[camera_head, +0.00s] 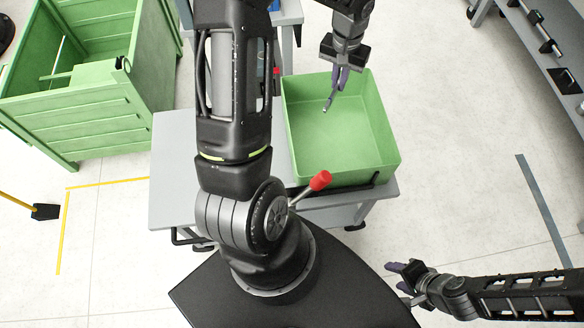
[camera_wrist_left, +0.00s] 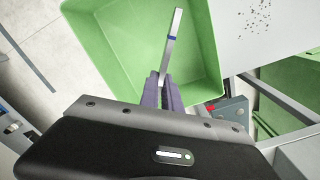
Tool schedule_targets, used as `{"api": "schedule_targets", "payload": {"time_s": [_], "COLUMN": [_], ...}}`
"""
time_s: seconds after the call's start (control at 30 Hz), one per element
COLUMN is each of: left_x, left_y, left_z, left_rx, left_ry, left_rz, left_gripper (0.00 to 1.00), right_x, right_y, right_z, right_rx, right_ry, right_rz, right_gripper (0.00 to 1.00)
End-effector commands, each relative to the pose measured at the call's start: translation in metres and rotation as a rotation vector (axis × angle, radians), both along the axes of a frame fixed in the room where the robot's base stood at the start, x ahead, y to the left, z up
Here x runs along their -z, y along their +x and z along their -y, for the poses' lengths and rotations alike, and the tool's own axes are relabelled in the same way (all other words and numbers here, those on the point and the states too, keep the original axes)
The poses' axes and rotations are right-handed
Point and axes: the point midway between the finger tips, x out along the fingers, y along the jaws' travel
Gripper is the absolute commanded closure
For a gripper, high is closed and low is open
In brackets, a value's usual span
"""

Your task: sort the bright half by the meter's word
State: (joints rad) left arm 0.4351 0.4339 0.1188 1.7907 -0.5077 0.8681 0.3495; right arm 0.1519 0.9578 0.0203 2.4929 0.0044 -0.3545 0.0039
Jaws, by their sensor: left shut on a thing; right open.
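A bright metal strip (camera_head: 328,103) with a dark blue band hangs from my left gripper (camera_head: 341,78), whose purple fingers are shut on one end. In the left wrist view the strip (camera_wrist_left: 176,27) sticks out from between the fingertips (camera_wrist_left: 165,82). The gripper holds it over the open green bin (camera_head: 375,118), near its back left part; I cannot tell how high above the floor it is. The bin floor (camera_wrist_left: 122,48) that shows looks empty. My right gripper (camera_head: 398,276) is open and empty at the lower right, apart from the bin. No meter can be made out.
The bin stands on a grey cart (camera_head: 172,160) with a red-knobbed lever (camera_head: 320,180) in front. A large green crate (camera_head: 90,120) stands at the back left. A grey bench (camera_head: 550,60) is at the right. Bare floor (camera_head: 460,150) lies between cart and bench.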

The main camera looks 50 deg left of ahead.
Motion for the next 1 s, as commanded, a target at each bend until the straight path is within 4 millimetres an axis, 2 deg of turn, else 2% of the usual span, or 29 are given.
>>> {"api": "schedule_targets", "payload": {"time_s": [0.2, 0.23, 0.53, 0.83, 1.0], "left_x": [-0.001, -0.001, -0.001, -0.002, -0.017], "left_y": [0.001, 0.001, 0.000, 0.000, 0.001], "left_z": [0.000, 0.000, 0.000, 0.000, -0.001], "left_rx": [0.000, 0.000, 0.000, 0.000, 0.000], "left_ry": [0.001, 0.001, 0.000, 0.000, 0.002], "left_rz": [0.002, 0.002, 0.001, 0.000, 0.002], "left_gripper": [1.00, 0.91, 0.67, 0.67, 0.67], "right_x": [-0.001, -0.001, 0.000, 0.000, 0.003], "right_y": [0.000, 0.000, 0.000, 0.000, 0.000], "right_z": [0.000, 0.000, 0.000, 0.000, 0.000], "right_rx": [0.000, 0.000, 0.000, 0.000, 0.000], "right_ry": [0.000, 0.000, 0.000, 0.000, 0.000], "right_rz": [0.000, 0.000, 0.000, 0.000, 0.001], "right_gripper": [0.53, 0.53, 0.53, 0.53, 0.53]}}
